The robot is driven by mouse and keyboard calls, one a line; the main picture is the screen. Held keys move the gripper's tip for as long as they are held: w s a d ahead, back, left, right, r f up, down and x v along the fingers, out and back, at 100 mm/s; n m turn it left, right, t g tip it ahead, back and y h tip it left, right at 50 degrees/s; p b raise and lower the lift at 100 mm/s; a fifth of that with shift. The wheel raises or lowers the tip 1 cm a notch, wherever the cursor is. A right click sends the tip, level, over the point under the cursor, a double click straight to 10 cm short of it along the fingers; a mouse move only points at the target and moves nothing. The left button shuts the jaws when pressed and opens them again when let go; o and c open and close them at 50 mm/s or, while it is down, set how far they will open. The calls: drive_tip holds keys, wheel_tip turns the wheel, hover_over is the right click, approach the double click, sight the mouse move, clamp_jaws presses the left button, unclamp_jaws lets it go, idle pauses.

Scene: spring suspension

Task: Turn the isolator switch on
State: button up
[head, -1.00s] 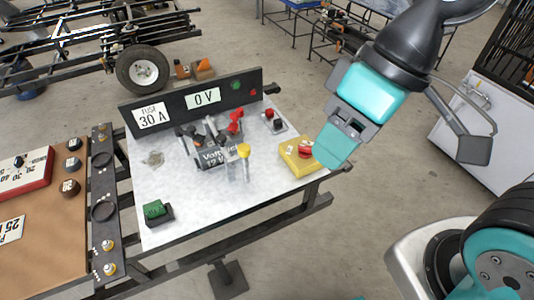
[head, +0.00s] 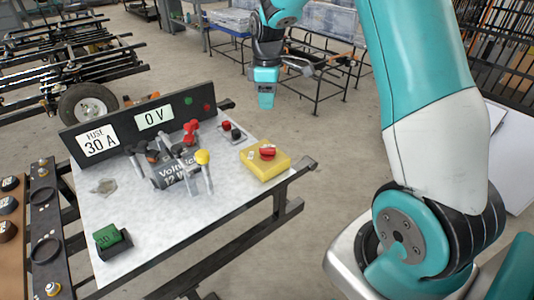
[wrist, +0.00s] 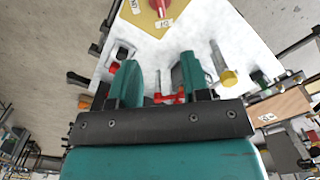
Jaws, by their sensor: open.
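The isolator switch is a yellow box (head: 279,171) with a red rotary knob (head: 267,152) and small white labels on its top. It sits at the right corner of the table. In the wrist view the yellow box (wrist: 143,17) is at the top edge, partly cut off, with part of the red knob (wrist: 158,6) showing. My gripper (head: 266,101) hangs pointing down beyond the switch in the head view, apart from it. In the wrist view my gripper (wrist: 158,80) has its two teal fingers spread, with nothing held between them.
The grey tabletop (head: 130,220) carries a battery (head: 176,174) with red and black clamps, a yellow-capped post (head: 202,158), a red-and-black button unit (head: 231,131) and a green block (head: 107,236). A dark panel (head: 180,112) at the back reads 0 V.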

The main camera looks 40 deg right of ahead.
sight(267, 148)
wheel_tip(267, 148, down, 17)
drive_tip(key=shift+f+b, duration=0.1)
drive_tip(key=shift+b, duration=0.35)
clamp_jaws()
